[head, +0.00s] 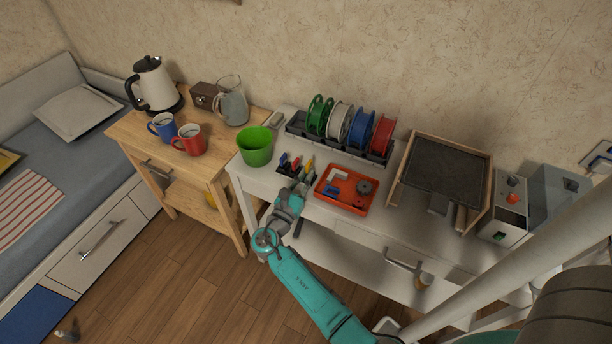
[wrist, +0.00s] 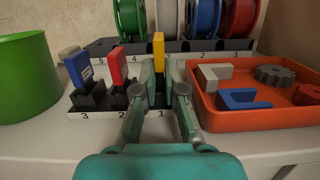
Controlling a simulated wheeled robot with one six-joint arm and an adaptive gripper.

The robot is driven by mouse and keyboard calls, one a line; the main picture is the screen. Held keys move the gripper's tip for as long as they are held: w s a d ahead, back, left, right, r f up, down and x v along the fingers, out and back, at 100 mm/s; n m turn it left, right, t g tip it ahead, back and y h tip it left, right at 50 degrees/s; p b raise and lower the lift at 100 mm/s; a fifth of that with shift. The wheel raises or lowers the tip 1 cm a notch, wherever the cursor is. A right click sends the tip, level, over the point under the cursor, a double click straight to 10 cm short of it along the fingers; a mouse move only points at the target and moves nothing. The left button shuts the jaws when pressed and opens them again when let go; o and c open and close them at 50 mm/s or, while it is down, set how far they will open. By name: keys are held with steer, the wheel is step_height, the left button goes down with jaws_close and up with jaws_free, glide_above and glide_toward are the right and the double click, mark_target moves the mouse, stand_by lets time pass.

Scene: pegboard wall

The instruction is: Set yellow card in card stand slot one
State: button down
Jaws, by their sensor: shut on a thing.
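The yellow card (wrist: 158,52) stands upright between the fingers of my gripper (wrist: 160,75), which is shut on it. It also shows in the head view (head: 309,166). The card is above the place marked 1 on the card stand (wrist: 121,111). My fingers hide the card's lower part, so I cannot tell whether it is seated in slot one. The red card (wrist: 117,66) stands at place 2 and the blue card (wrist: 79,69) at place 3. In the head view my gripper (head: 299,187) is at the front of the stand.
An orange tray (head: 344,189) with loose parts lies close to the right of the stand. A green pot (head: 255,147) stands to the left. A spool rack (head: 345,146) with several spools is behind. A framed dark board (head: 444,169) is farther right.

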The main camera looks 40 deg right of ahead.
steer(key=shift+s+a+f, duration=0.1)
steer(key=shift+f, duration=0.5)
steer(key=shift+s+a+f, duration=0.1)
steer(key=shift+f, duration=0.45)
steer(key=c, duration=1.2)
jaws_free()
steer(key=shift+w, duration=0.1)
steer(key=shift+a, duration=0.1)
steer(key=r+v, duration=0.2)
steer(key=v, duration=0.9)
steer(key=shift+a, duration=0.25)
